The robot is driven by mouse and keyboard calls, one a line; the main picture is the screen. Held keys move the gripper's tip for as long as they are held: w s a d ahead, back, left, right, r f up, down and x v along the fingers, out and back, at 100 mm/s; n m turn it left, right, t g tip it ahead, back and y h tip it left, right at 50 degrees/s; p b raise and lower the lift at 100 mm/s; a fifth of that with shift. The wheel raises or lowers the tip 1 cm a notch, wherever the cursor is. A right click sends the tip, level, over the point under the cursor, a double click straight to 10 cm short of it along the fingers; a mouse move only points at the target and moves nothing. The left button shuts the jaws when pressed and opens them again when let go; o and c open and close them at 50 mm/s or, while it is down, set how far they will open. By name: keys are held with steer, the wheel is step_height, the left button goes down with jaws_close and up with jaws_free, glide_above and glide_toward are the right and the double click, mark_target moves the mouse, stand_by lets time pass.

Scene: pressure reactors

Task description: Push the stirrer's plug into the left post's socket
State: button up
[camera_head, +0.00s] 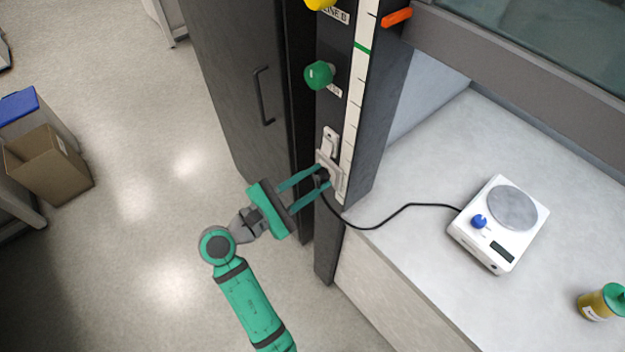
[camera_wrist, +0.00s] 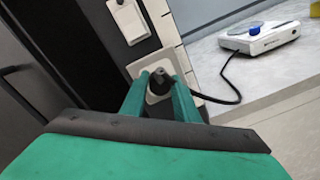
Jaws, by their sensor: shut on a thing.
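My gripper (camera_head: 322,180) is at the left post (camera_head: 376,110) of the hood, its fingers shut on a black plug (camera_wrist: 159,82). The plug is right at the pale socket plate (camera_head: 335,189), which also shows in the wrist view (camera_wrist: 144,68). The fingers and plug cover the socket's middle, and I cannot tell how deep the plug sits. A black cord (camera_head: 385,221) runs from the plug to the white stirrer (camera_head: 471,239) on the bench. The stirrer has a round grey plate and a blue knob.
A light switch plate (camera_head: 330,141) is just above the socket. A green knob (camera_head: 319,75) and an orange lever (camera_head: 397,16) stick out higher up. A dark cabinet (camera_head: 235,90) is left of the post.

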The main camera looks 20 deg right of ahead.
steer(key=shift+d, duration=0.15)
steer(key=o, duration=1.1)
steer(key=v, duration=1)
steer(key=shift+s+a, duration=0.1)
steer(key=shift+a, duration=0.3)
